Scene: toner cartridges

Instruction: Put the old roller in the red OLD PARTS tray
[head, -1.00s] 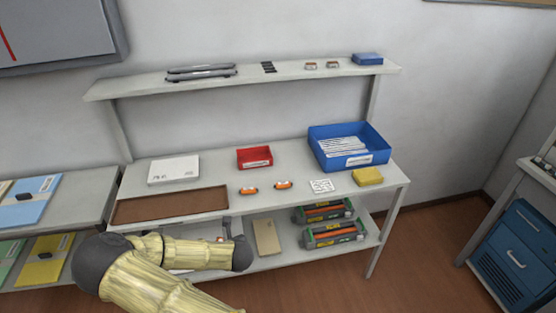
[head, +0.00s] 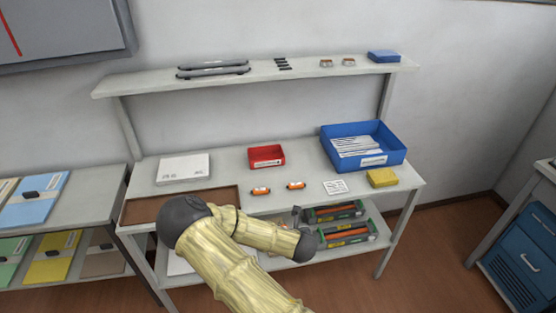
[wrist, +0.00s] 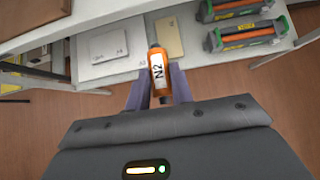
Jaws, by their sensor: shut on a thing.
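In the wrist view my gripper (wrist: 159,84) is shut on an orange roller (wrist: 157,66) with dark ends and a white label reading N2. The roller lies lengthwise between the two fingers, in the air in front of the workbench. The small red tray (head: 266,156) stands on the bench top near the back, with a white label on its front whose text is too small to read. The tray is out of the wrist view.
A blue bin (head: 395,157), a yellow block (head: 382,178) and a white card (head: 335,187) are to the right. A brown tray (head: 138,211) is at the left. A shelf (head: 300,72) runs above.

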